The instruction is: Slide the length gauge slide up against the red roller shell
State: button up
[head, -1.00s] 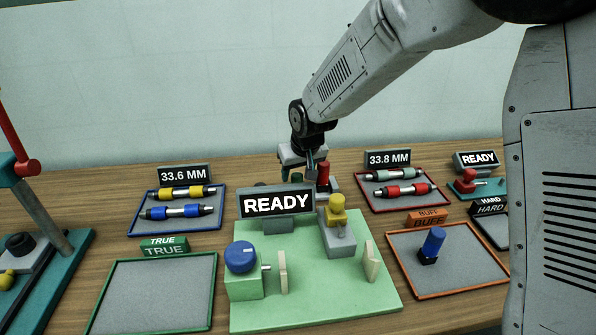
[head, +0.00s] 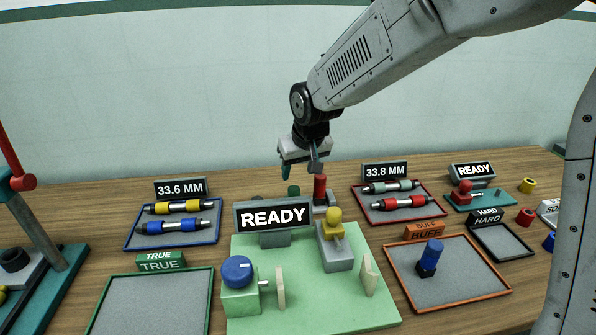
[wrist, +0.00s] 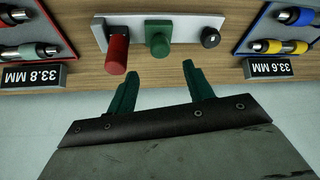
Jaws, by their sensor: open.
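The red roller shell (head: 320,188) stands upright on the length gauge's grey base (wrist: 97,33), behind the READY sign. It also shows in the wrist view (wrist: 117,50). A green upright block (wrist: 160,38), which looks like the length gauge slide, is beside the shell on the same base. A visible gap separates them. In the head view the green block (head: 293,190) is partly hidden by the sign. My gripper (head: 300,169) is open and empty above the gauge. In the wrist view its green fingers (wrist: 161,84) are apart, short of the block and touching nothing.
A black stub (wrist: 210,38) is at the base's other end. The READY sign (head: 273,215) and green fixture board (head: 300,315) stand in front. The 33.6 MM tray (head: 130,243) is left, the 33.8 MM tray (head: 372,219) right. Bare wood surrounds the gauge.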

aim_at(294, 188)
jog(key=w+n, duration=0.1)
jog(key=w+a+f+n+g, duration=0.1)
jog(key=w+n, duration=0.1)
jog(key=shift+w+a+f+g+h, duration=0.15)
jog(key=shift+w+f+g+h, duration=0.15)
jog(key=n, duration=0.2)
jog(key=n+g, duration=0.1)
jog(key=n, duration=0.1)
jog(key=shift+w+a+r+h, duration=0.2)
jog(key=shift+w+r+h, duration=0.1)
jog(key=shift+w, duration=0.05)
jog(key=shift+r+n+g, duration=0.35)
jog(key=shift+n+g, duration=0.05)
jog(key=shift+n, duration=0.7)
jog(key=shift+s+r+n, duration=0.25)
jog(key=shift+r+n, duration=0.1)
jog(key=shift+n, duration=0.35)
jog(key=shift+s+d+n+g, duration=0.15)
jog(key=shift+s+n+g, duration=0.1)
jog(key=shift+n+g, duration=0.15)
jog(key=shift+s+f+n, duration=0.1)
jog(key=shift+f+n, duration=0.05)
jog(key=shift+n, duration=0.15)
jog(key=shift+f, duration=0.35)
notch_tip(294, 188, down, 7)
jog(key=shift+r, duration=0.1)
